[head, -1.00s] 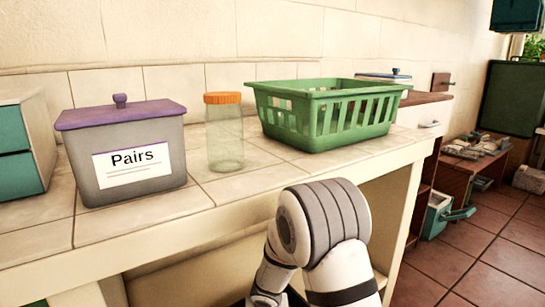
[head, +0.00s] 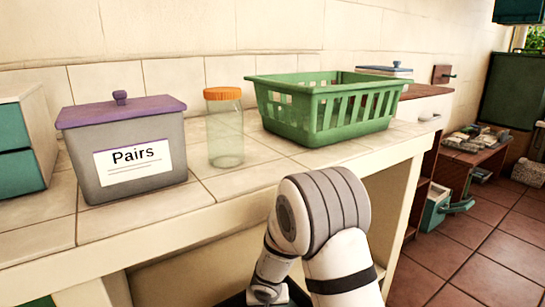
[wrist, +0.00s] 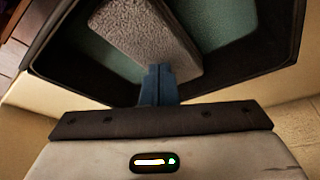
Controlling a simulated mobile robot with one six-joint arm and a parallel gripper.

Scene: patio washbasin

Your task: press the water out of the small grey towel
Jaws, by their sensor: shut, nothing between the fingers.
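In the wrist view the small grey towel (wrist: 135,32) lies as a thick, rough-textured block in a dark-rimmed basin (wrist: 272,62) with a green inside. My gripper (wrist: 158,70) has its blue fingers shut together, with nothing between them. The fingertips are at the towel's near edge, over or against it; I cannot tell whether they touch. The towel's far end is cut off by the top of the picture. In the head view my arm bends down in front of the counter, and the gripper and towel are out of sight.
On the tiled counter (head: 240,188) stand a grey bin with a purple lid, labelled Pairs (head: 125,150), a clear jar with an orange lid (head: 224,128) and a green basket (head: 325,110). A low brown bench (head: 470,150) stands further right. The tiled floor (head: 450,250) at right is open.

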